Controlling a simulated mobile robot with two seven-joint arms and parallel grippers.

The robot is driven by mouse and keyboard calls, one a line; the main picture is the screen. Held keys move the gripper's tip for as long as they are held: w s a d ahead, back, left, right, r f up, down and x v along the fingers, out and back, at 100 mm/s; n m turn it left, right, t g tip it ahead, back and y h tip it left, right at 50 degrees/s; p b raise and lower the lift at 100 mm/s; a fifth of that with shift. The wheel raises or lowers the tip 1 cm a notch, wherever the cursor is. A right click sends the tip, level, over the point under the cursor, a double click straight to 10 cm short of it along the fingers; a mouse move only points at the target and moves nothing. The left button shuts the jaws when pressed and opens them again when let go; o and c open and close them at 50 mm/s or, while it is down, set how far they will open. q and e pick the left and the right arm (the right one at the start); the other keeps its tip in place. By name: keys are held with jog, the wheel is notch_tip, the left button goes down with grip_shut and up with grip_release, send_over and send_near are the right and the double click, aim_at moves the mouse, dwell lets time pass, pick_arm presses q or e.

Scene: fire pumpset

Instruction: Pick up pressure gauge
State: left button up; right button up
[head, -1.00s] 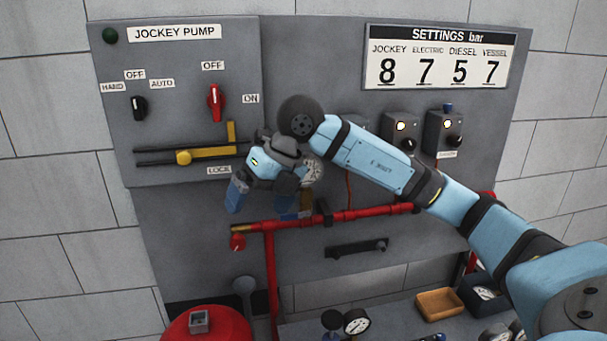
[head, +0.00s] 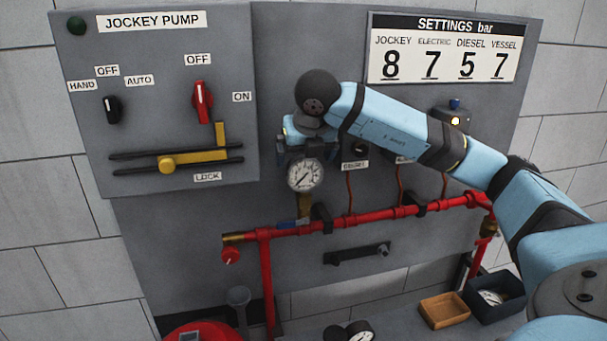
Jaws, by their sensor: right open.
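A round pressure gauge (head: 305,175) with a white dial faces me in the middle of the panel. It stands above a brass fitting (head: 304,206) on the red pipe (head: 375,216). My right gripper (head: 306,152) is open at the top of this gauge, with a finger to each side of its upper part. I cannot tell whether the fingers touch it. Another gauge (head: 361,332) is partly visible at the bottom edge, and one more (head: 491,297) lies in a dark bin. My left gripper is not in view.
A blue valve handle (head: 288,223) is close below the gauge on the pipe. A yellow lock bar (head: 200,157) is on the panel to the left. A brown tray (head: 444,309) and the dark bin (head: 510,305) stand at the lower right. A dark handle bar (head: 357,253) sits below the pipe.

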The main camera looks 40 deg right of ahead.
aim_at(304, 169)
jog(key=shift+d+f+p, duration=0.1)
jog(key=shift+f+p, duration=0.2)
jog(key=shift+f, duration=0.25)
jog(key=x, duration=0.4)
jog(key=shift+d+p, duration=0.15)
jog(key=shift+p, duration=0.25)
jog(key=shift+c, duration=1)
jog(key=c, duration=0.7)
